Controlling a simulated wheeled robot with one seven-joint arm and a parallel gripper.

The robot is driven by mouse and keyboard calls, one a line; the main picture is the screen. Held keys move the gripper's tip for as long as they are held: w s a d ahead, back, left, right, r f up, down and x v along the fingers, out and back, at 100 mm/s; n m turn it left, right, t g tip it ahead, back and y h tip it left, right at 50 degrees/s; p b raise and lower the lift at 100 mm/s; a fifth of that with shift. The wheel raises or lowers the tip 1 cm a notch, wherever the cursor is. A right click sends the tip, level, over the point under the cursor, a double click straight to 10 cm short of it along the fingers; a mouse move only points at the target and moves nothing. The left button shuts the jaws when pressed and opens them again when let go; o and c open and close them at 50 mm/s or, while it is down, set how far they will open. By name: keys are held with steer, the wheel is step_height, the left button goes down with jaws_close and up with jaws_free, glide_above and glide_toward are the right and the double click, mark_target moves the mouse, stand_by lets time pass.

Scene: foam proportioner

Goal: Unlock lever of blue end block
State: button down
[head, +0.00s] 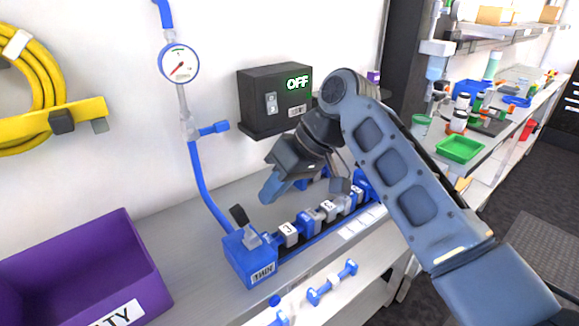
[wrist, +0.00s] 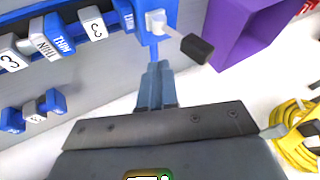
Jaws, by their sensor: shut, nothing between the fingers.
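The blue end block (head: 249,265) stands at the near left end of the rail on the bench. Its lever has a black handle (head: 239,215) on a pale metal arm, tilted up and to the left in the head view. In the wrist view the lever's black handle (wrist: 197,48) reaches right from its pale base, and part of the blue block (wrist: 145,36) shows. My gripper (head: 268,197) is shut and empty, above and right of the lever in the head view. In the wrist view its fingertips (wrist: 157,68) sit together just below the lever, apart from it.
A purple bin (head: 105,262) stands left of the block. A blue hose (head: 203,178) with a gauge (head: 178,64) runs down behind it. A switch box (head: 275,98) reading OFF is on the wall. Several white and blue blocks line the rail. A yellow hose (head: 38,80) hangs left.

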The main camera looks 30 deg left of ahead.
mark_target(243, 225)
steer(key=shift+s+a+f, duration=0.1)
steer(key=shift+s+a, duration=0.15)
steer(key=shift+s, duration=0.35)
steer(key=shift+s+a+f, duration=0.1)
steer(key=shift+s+a, duration=0.1)
steer(key=shift+s, duration=0.4)
steer(key=shift+r, duration=0.1)
